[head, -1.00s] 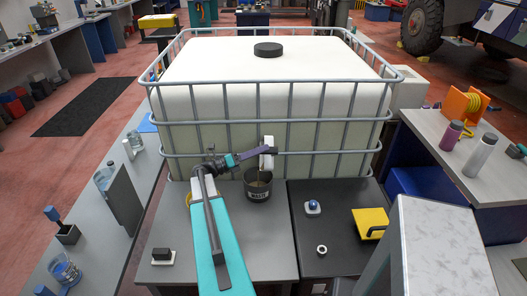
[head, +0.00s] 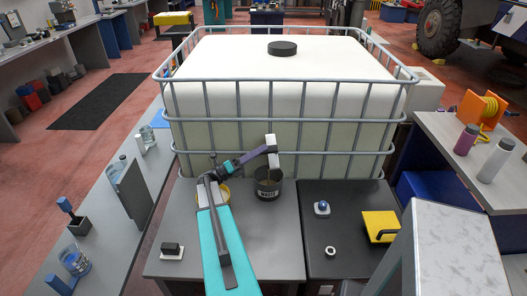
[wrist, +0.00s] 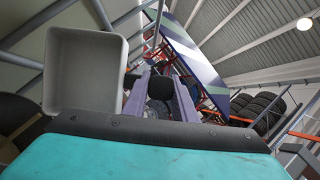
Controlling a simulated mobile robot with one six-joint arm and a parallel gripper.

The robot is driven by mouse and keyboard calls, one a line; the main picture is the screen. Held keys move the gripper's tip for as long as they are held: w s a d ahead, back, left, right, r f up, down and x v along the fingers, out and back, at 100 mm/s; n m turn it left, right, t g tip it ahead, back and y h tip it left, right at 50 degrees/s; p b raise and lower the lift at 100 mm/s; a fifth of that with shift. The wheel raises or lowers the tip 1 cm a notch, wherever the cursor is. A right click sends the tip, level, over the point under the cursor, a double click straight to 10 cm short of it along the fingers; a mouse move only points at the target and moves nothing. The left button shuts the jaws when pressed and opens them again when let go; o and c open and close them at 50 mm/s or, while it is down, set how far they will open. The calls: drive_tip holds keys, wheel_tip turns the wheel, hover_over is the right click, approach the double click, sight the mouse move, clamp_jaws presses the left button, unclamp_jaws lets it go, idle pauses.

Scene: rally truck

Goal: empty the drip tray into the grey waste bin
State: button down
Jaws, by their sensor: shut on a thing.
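The drip tray (head: 273,150) is a light grey, shallow rectangular box. In the head view it hangs steeply tilted, nearly on edge, just above the dark grey waste bin (head: 267,188). The bin is a round cup with white lettering, standing on the grey bench. Something brownish shows inside it. My gripper (head: 266,150) is shut on the tray, reaching it from the left. In the wrist view the tray (wrist: 84,72) opens toward the camera and looks empty inside. The purple jaws (wrist: 161,92) close around a black part there.
The caged white tank (head: 290,80) stands close behind the bin. A black bench (head: 345,245) to the right holds a blue-topped item (head: 322,208), a ring (head: 330,251) and a yellow block (head: 380,226). A black-and-white item (head: 172,251) lies front left.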

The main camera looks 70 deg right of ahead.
drive_tip(key=shift+w+a+f+h, duration=0.1)
drive_tip(key=shift+w+a+h, duration=0.1)
drive_tip(key=shift+w, duration=0.25)
drive_tip(key=shift+w+a+f+h, duration=0.1)
drive_tip(key=shift+w+a+h, duration=0.1)
drive_tip(key=shift+w, duration=0.2)
drive_tip(key=shift+n, duration=0.3)
idle(0.3)
